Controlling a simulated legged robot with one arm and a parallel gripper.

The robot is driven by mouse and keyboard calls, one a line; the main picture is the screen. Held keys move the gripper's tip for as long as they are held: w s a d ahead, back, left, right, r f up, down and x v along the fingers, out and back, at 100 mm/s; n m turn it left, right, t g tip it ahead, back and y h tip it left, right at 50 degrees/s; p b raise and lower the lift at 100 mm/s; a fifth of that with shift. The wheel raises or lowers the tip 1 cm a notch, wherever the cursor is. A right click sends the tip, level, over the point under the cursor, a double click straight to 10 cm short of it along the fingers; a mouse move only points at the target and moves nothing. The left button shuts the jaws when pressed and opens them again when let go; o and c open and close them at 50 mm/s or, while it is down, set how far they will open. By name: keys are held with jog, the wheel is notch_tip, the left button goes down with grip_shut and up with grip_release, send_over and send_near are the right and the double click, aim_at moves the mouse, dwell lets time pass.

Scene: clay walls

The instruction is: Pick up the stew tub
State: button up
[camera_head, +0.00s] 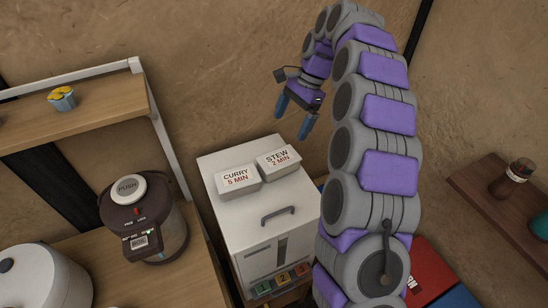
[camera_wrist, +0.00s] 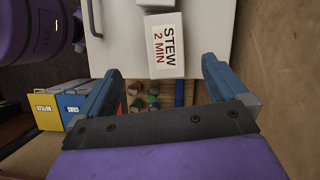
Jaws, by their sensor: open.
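The stew tub (camera_head: 278,162) is a small white box labelled "STEW 2 MIN". It sits on top of a white cabinet (camera_head: 290,211), right beside the curry tub (camera_head: 238,179), labelled "CURRY 5 MIN". My gripper (camera_head: 294,118) is open and empty, above and behind the tubs in the head view. In the wrist view the stew tub (camera_wrist: 165,46) lies ahead of my gripper (camera_wrist: 158,75), roughly centred between its blue fingers and apart from them. Part of the curry tub (camera_wrist: 155,3) shows at the top edge.
A push-top hot-water pot (camera_head: 145,220) stands on the wooden counter at left. A shelf (camera_head: 75,115) holds a small blue cup (camera_head: 62,98). A wall shelf (camera_head: 505,205) with jars is at right. Yellow and blue binders (camera_wrist: 62,107) stand below the cabinet top.

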jog(key=w+d+m, duration=0.1)
jog(key=w+d, duration=0.1)
send_over(281, 157)
jog(key=f, duration=0.5)
jog(key=w+d+f, duration=0.1)
jog(key=f, duration=0.1)
jog(key=shift+f+b, duration=0.25)
jog(key=shift+b, duration=0.15)
jog(key=f, duration=0.3)
jog(key=shift+s+a+f, duration=0.15)
jog(key=shift+s+f, duration=0.1)
jog(key=shift+s, duration=0.1)
jog(key=shift+s+d+f, duration=0.1)
jog(key=shift+d+f, duration=0.15)
jog(key=shift+f, duration=0.05)
jog(key=shift+a+f+b, duration=0.1)
jog(key=shift+f+b, duration=0.15)
jog(key=shift+b, duration=0.1)
jog(key=a+f, duration=0.2)
jog(key=f, duration=0.1)
jog(key=a+f+b, duration=0.1)
jog(key=shift+s+f, duration=0.2)
jog(key=shift+s, duration=0.15)
jog(key=shift+d, duration=0.6)
